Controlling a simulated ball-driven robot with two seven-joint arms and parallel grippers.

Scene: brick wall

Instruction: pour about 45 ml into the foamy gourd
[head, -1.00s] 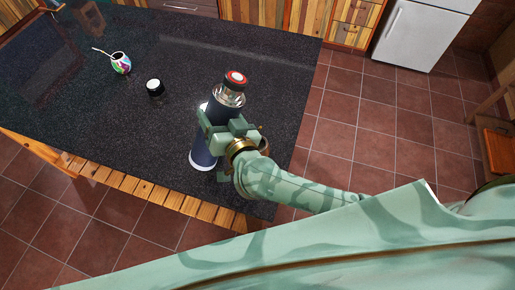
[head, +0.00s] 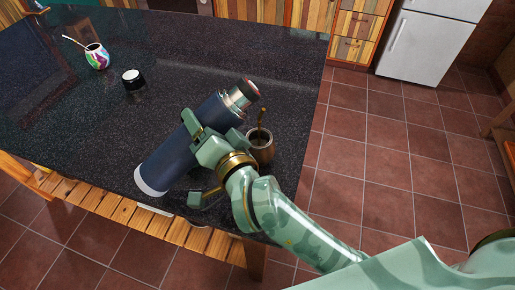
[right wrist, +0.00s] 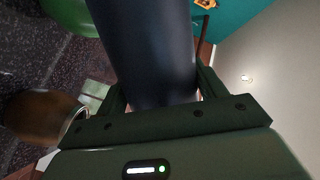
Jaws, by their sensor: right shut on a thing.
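My right gripper (head: 207,143) is shut around the middle of a dark blue flask (head: 180,153). The flask is tilted, with its steel neck and dark red stopper (head: 250,90) at the upper right and its white base at the lower left. In the right wrist view the flask (right wrist: 155,50) lies between the fingers. A brown gourd (head: 262,150) with a straw stands beside the gripper, partly hidden by it. A multicoloured gourd (head: 97,57) with a straw stands at the far left. I cannot tell foam in either. My left gripper is not in view.
A black cap (head: 133,79) with a pale rim lies on the dark speckled counter (head: 210,50). The counter's right edge is close to the brown gourd. The counter between the cap and the flask is clear. A white fridge (head: 428,42) stands beyond, on the tiled floor.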

